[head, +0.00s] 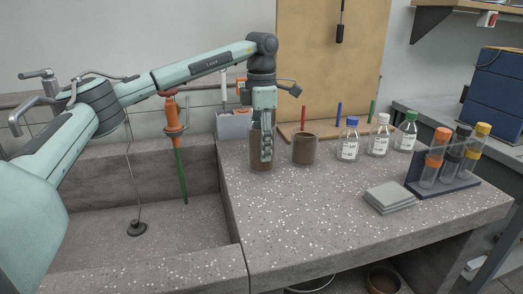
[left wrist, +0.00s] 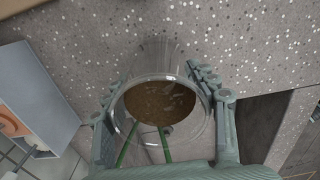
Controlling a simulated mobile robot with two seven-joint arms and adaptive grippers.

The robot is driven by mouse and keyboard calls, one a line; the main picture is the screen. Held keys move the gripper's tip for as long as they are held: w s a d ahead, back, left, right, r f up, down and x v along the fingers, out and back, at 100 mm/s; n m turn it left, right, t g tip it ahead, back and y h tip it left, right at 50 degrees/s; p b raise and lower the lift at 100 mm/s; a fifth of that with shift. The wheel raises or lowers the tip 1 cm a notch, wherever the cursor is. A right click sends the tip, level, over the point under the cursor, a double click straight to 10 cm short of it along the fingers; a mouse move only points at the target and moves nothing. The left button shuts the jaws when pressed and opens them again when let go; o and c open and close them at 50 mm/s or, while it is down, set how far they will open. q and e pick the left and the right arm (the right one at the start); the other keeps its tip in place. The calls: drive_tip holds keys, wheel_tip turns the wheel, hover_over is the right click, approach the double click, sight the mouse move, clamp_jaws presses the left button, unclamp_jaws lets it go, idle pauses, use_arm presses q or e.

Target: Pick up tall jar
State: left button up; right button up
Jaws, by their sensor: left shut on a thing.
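The tall jar (head: 255,158) is clear glass with brown contents, at the back left of the bench. My left gripper (head: 265,155) reaches down from above and is shut on it. In the left wrist view, the jar's round mouth (left wrist: 160,78) faces the camera, with brown grains inside. The left gripper's fingers (left wrist: 160,88) lie on opposite sides of the jar. In the head view the jar looks upright, with its base at the bench surface; a small gap below it cannot be ruled out. My right gripper is not in view.
A shorter brown jar (head: 304,150) stands close on the right. Capped bottles (head: 348,148) and a tube rack (head: 440,182) stand farther right. A grey-blue bin (head: 233,127) is behind left; a sink basin (head: 160,238) lies left. The bench front (head: 300,225) is clear.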

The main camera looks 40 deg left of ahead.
use_arm(q)
drive_tip(key=shift+c, duration=1.1)
drive_tip(key=shift+r, duration=0.1)
